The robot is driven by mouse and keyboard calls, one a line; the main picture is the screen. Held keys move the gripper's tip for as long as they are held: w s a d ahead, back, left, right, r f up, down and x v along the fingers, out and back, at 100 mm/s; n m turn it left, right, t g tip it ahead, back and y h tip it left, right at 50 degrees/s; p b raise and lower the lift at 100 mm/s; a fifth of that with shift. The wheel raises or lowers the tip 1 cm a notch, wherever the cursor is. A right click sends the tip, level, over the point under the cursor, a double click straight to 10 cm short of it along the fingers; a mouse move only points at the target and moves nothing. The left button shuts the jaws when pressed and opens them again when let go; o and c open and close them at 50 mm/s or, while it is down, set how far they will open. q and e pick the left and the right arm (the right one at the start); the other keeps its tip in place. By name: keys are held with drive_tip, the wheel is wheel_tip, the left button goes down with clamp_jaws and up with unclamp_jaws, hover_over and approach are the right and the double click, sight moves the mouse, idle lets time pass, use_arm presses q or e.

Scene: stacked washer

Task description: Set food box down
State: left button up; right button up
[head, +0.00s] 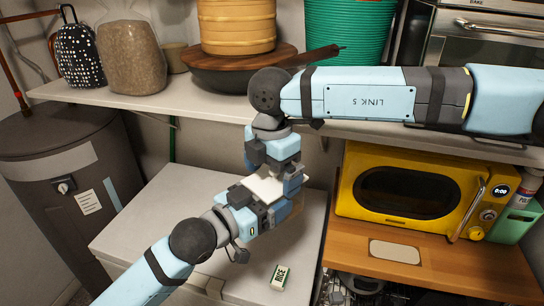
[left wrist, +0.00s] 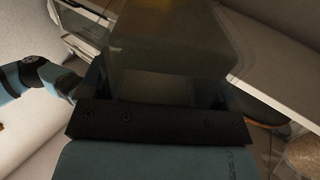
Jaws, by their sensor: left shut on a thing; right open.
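The food box (head: 262,187) is a pale, partly see-through container, held above the white appliance top (head: 140,215). My left gripper (head: 274,203) comes in from the lower left and is shut on the box. In the left wrist view the box (left wrist: 165,60) sits between the fingers, blurred, with a yellowish patch at its top. My right gripper (head: 278,174) points down close above the box and is open. The grippers overlap in the head view, so I cannot tell whether the right one touches the box. They hide part of it.
A small green and white box (head: 280,277) lies on the appliance top near its front. A yellow microwave (head: 400,190) stands on a wooden counter (head: 460,265) at the right. A shelf (head: 190,102) with a pan and baskets runs behind. The appliance top's left side is clear.

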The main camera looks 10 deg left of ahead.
drive_tip(key=shift+f, duration=0.2)
drive_tip(key=shift+c, duration=0.2)
drive_tip(key=c, duration=0.9)
drive_tip(key=o, duration=0.9)
drive_tip(key=shift+o, duration=0.2)
drive_tip(key=shift+r, duration=0.1)
